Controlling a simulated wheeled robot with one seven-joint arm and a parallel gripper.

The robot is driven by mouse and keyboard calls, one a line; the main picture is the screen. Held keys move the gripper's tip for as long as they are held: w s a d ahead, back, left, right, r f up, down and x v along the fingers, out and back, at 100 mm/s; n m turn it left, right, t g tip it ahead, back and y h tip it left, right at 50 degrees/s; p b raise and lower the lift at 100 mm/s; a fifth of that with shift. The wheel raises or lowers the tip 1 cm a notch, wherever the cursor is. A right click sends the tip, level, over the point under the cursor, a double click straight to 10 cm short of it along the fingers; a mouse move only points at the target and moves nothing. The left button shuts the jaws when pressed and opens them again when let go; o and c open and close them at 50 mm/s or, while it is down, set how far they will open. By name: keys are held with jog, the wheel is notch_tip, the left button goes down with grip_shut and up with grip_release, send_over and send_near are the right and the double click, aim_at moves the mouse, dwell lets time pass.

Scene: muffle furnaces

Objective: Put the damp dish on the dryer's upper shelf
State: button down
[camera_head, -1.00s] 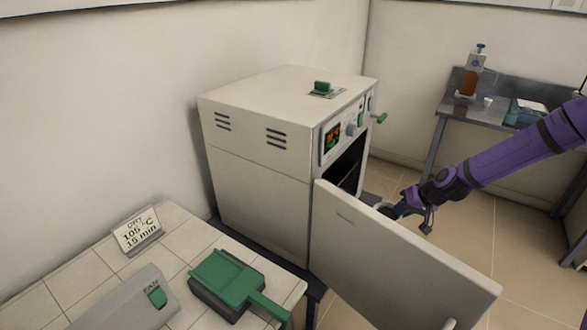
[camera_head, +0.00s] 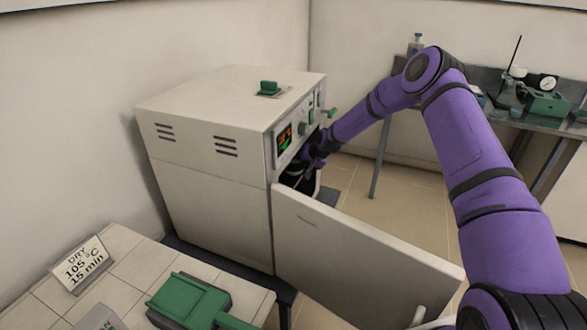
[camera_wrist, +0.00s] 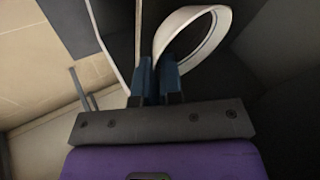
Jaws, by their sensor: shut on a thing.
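The dryer (camera_head: 215,200) is a pale box with its front door (camera_head: 360,255) swung open toward the lower right. My purple arm reaches around to the open front, and my gripper (camera_head: 300,172) is at the dark opening, mostly hidden behind the door and the dryer's edge. In the wrist view my gripper (camera_wrist: 157,78) has its blue fingers close together, shut on the near rim of a white round dish (camera_wrist: 190,42). The dish appears tilted in this view, with dark interior surfaces around it. The upper shelf cannot be clearly made out.
A tiled bench (camera_head: 130,270) at the lower left holds a green-topped block (camera_head: 188,300) and a sign (camera_head: 82,264) reading DRY 105 °C 15 min. A bench with instruments (camera_head: 548,104) stands at the back right.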

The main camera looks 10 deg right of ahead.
aim_at(296, 167)
jog(key=shift+w+a+f, duration=0.55)
jog(key=shift+w+a, duration=0.05)
jog(key=shift+w, duration=0.25)
jog(key=shift+w+a+f, duration=0.4)
jog(key=shift+w+f, duration=0.15)
jog(key=shift+w, duration=0.05)
jog(key=shift+w+a+f, duration=0.4)
jog(key=shift+w+f, duration=0.15)
jog(key=shift+w, duration=0.05)
jog(key=shift+f, duration=0.1)
jog(key=c, duration=1.5)
grip_release()
jog(key=shift+c, duration=0.2)
